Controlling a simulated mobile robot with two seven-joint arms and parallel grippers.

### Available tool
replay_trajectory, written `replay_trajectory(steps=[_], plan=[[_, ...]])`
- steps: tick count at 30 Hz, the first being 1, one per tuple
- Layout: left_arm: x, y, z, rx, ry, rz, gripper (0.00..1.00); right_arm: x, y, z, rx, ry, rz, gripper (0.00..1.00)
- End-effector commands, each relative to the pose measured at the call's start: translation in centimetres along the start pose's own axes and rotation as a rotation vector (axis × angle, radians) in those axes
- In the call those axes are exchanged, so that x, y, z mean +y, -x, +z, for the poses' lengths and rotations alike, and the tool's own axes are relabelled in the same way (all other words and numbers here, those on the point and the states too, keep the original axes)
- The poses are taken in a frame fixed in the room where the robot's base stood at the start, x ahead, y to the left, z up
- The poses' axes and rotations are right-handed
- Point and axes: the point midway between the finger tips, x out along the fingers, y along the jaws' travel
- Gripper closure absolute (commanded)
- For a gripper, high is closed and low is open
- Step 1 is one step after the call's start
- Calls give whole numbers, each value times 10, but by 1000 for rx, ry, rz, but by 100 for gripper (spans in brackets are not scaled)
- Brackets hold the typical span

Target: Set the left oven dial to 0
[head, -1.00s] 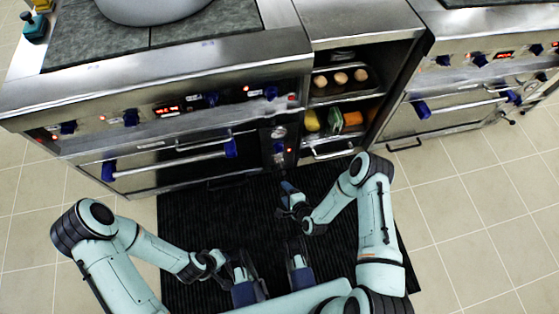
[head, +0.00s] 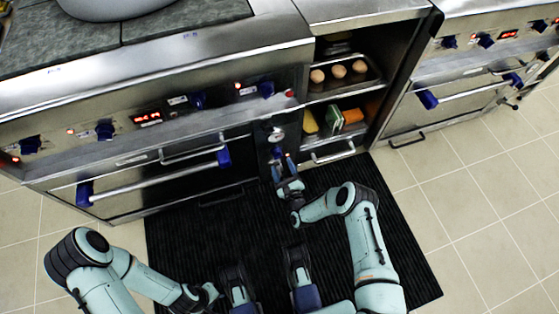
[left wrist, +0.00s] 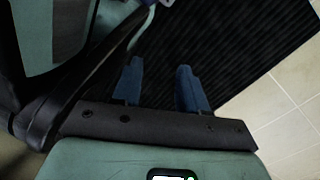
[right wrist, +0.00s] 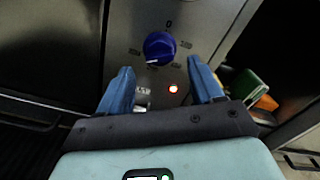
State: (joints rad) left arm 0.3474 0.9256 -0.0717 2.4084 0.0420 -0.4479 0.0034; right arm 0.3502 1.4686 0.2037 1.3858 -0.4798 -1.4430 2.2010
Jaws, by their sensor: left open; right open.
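A blue dial (right wrist: 160,46) sits on a steel panel (right wrist: 190,20) in the right wrist view. A 0 is printed above it, and its white pointer mark faces down and slightly left, away from the 0. A red lamp (right wrist: 173,89) glows below it. My right gripper (right wrist: 160,70) is open, with its blue fingers to either side below the dial and nothing between them. In the head view that gripper (head: 284,166) is at the narrow panel right of the left oven door. My left gripper (left wrist: 160,75) is open and empty above the black mat.
The left oven (head: 150,180) has a bar handle and several blue knobs above its door. Right of the panel, open shelves hold a tray of eggs (head: 340,72) and colored items. Another oven stands far right. A black mat (head: 400,220) covers the floor.

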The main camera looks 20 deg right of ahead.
Motion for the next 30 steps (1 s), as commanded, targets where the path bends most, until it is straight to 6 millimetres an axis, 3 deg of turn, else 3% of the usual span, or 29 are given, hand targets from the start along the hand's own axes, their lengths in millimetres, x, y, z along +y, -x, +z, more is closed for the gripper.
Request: replay_trajectory(steps=[3,7,19,20,24,30], plan=[[-9,-9,10,-41,14,-18,57,0,-21,0,-2,2,-1,34],[-16,-13,19,-71,23,-31,57,0,-35,0,-2,2,0,34],[-19,-14,24,-88,28,-39,57,0,-42,0,1,1,1,34],[-19,-14,24,-88,28,-39,57,0,-42,0,1,1,1,41],[-19,-14,23,-88,27,-38,57,0,-42,0,1,1,1,86],[-19,-14,23,-87,27,-38,57,0,-42,0,1,6,1,88]])
